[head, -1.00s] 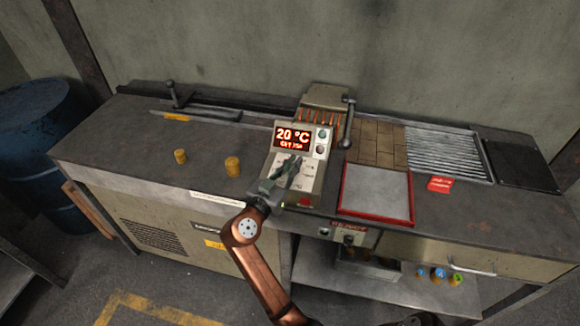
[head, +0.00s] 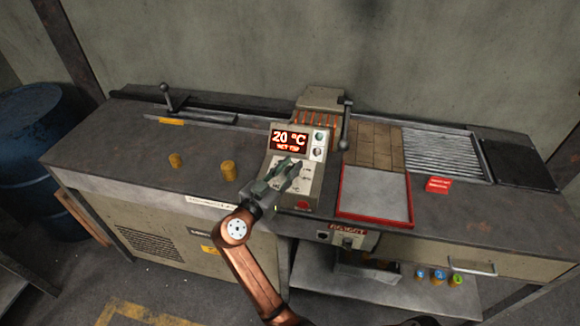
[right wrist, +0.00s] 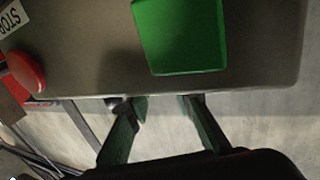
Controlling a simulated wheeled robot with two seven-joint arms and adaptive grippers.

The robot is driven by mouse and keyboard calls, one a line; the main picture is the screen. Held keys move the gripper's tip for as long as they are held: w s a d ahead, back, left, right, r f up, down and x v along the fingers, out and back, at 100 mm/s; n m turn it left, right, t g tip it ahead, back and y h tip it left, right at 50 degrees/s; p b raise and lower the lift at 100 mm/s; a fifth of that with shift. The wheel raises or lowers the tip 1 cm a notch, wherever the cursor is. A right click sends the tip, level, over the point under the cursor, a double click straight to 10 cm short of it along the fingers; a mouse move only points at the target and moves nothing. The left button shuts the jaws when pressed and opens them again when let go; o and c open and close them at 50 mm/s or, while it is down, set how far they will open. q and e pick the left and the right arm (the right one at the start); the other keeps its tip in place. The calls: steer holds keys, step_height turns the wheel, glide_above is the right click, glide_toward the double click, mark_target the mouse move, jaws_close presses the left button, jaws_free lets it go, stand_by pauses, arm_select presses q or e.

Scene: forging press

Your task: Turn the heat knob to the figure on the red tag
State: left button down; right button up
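The heat control panel (head: 310,184) stands on the bench. Its red display (head: 289,140) reads 20 °C over a smaller, blurred line. My right gripper (head: 286,172) is over the panel's sloped face, below the display. It hides the middle of the dial area, and I cannot make out the knob. In the right wrist view, its two dark green fingers (right wrist: 163,106) are apart with nothing held between them. That view also shows a green square block (right wrist: 180,35) and a red button (right wrist: 24,70) beside a STOP label. The red tag (head: 438,184) lies on the bench, its writing too small to read. My left gripper is out of view.
A red-rimmed tray (head: 375,219) lies right of the panel. A lever (head: 345,125) stands behind it. Two brass cylinders, one here (head: 228,171), stand on the left bench. A blue barrel (head: 30,145) is at far left. The left benchtop is mostly clear.

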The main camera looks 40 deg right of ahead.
mark_target(290, 166)
steer(key=shift+r, duration=0.1)
step_height(290, 166, up, 10)
steer(key=shift+f, duration=0.15)
stand_by(0.5)
stand_by(0.4)
